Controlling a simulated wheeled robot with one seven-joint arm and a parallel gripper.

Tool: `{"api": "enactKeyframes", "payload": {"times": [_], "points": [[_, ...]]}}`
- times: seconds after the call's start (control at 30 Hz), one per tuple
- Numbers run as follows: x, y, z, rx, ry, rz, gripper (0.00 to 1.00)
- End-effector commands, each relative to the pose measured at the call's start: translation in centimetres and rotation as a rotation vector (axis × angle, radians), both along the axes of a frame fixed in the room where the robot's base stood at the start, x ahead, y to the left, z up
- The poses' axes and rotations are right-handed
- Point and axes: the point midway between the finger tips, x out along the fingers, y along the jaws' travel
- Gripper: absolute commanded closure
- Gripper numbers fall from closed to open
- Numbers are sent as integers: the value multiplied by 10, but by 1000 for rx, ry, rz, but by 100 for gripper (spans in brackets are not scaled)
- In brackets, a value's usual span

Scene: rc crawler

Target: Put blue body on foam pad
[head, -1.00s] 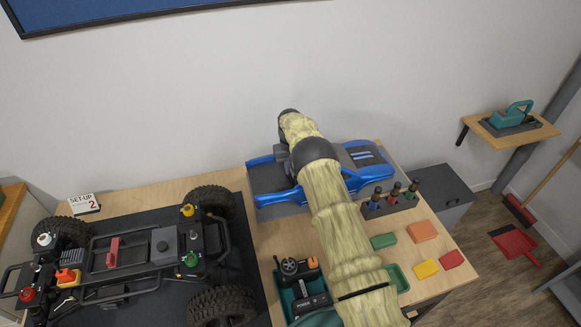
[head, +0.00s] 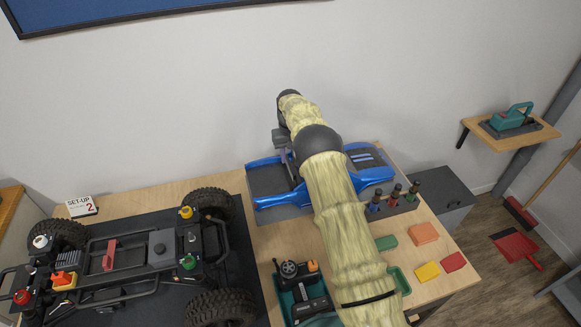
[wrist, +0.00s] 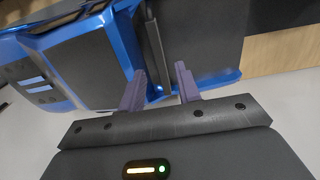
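The blue body (head: 369,177), a shell with dark panels, lies on the grey foam pad (head: 280,214) on the wooden table. My arm crosses in front and hides its middle. My gripper (head: 291,156) is at the body's left part, its tips partly hidden. A dark bar of the body lies beyond the gap.
A crawler chassis (head: 150,250) with big tyres stands on a black mat at left. The wall is close behind the table.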

Motion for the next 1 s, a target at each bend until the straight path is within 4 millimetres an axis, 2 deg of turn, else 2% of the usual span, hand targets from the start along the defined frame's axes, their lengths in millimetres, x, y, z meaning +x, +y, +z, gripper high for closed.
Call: {"api": "enactKeyframes", "payload": {"times": [0.1, 0.3, 1.0], "points": [[0, 0, 23, -1, -2, 1, 67], [0, 0, 46, 0, 0, 1, 67], [-2, -2, 52, 0, -1, -4, 67]]}}
